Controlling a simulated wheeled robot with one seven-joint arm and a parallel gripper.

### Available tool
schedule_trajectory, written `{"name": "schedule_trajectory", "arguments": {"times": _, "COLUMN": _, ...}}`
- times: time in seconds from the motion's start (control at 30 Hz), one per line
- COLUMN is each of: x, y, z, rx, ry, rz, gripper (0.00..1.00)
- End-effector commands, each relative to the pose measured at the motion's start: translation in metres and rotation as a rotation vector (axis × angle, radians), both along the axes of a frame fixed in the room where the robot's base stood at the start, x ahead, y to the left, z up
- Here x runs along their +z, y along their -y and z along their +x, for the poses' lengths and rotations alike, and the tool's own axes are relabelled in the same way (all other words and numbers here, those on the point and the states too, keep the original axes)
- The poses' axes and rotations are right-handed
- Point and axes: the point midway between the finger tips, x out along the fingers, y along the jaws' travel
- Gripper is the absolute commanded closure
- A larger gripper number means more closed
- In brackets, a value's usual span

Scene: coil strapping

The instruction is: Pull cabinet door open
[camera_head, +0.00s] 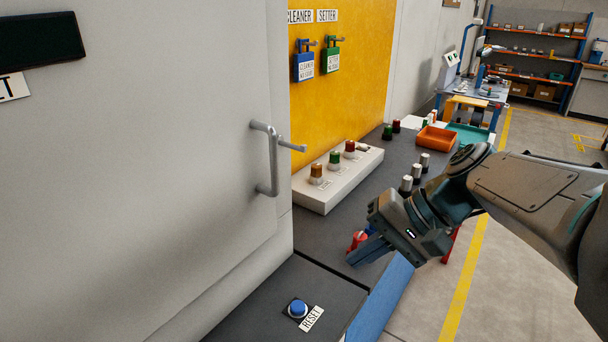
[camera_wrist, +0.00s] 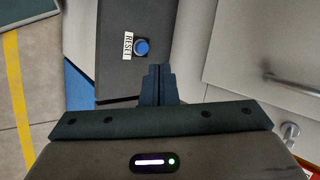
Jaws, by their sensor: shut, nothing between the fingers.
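The cabinet door is a large light grey panel (camera_head: 150,160) filling the left of the head view. Its silver bar handle (camera_head: 270,160) stands upright near the door's right edge. In the wrist view the door (camera_wrist: 245,45) is at right, with a handle bar (camera_wrist: 293,84) at the right edge. My gripper (camera_head: 357,256) is to the right of the handle and lower, apart from it, over the dark bench near its blue front edge. Its fingers (camera_wrist: 158,72) are together and empty. The door looks closed.
A blue button (camera_head: 298,308) labelled RESET sits on the dark bench below the door. A white box with coloured knobs (camera_head: 325,205) stands right of the handle. Several bottles and an orange tray (camera_head: 437,138) are farther back. The aisle floor at right is clear.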

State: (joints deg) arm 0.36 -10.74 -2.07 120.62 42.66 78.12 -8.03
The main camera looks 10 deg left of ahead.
Motion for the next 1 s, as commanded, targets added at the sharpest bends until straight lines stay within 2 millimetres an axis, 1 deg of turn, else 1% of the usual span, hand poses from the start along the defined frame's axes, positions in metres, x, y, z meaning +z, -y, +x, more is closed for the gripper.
{"name": "schedule_trajectory", "arguments": {"times": 0.03, "x": 0.0, "y": -0.011, "z": 0.016, "rx": 0.011, "ry": -0.018, "rz": 0.098, "gripper": 1.0}}
{"name": "schedule_trajectory", "arguments": {"times": 0.1, "x": 0.017, "y": -0.025, "z": 0.035, "rx": 0.034, "ry": -0.031, "rz": 0.247, "gripper": 1.0}}
{"name": "schedule_trajectory", "arguments": {"times": 0.2, "x": 0.042, "y": -0.037, "z": 0.06, "rx": 0.073, "ry": -0.028, "rz": 0.444, "gripper": 1.0}}
{"name": "schedule_trajectory", "arguments": {"times": 0.3, "x": 0.064, "y": -0.041, "z": 0.081, "rx": 0.115, "ry": -0.008, "rz": 0.609, "gripper": 1.0}}
{"name": "schedule_trajectory", "arguments": {"times": 0.4, "x": 0.08, "y": -0.041, "z": 0.094, "rx": 0.15, "ry": 0.018, "rz": 0.729, "gripper": 1.0}}
{"name": "schedule_trajectory", "arguments": {"times": 0.53, "x": 0.093, "y": -0.039, "z": 0.104, "rx": 0.176, "ry": 0.04, "rz": 0.818, "gripper": 1.0}}
{"name": "schedule_trajectory", "arguments": {"times": 0.67, "x": 0.099, "y": -0.045, "z": 0.104, "rx": 0.188, "ry": 0.049, "rz": 0.845, "gripper": 1.0}}
{"name": "schedule_trajectory", "arguments": {"times": 0.77, "x": 0.099, "y": -0.058, "z": 0.101, "rx": 0.189, "ry": 0.047, "rz": 0.846, "gripper": 1.0}}
{"name": "schedule_trajectory", "arguments": {"times": 1.0, "x": 0.099, "y": -0.102, "z": 0.094, "rx": 0.187, "ry": 0.047, "rz": 0.844, "gripper": 1.0}}
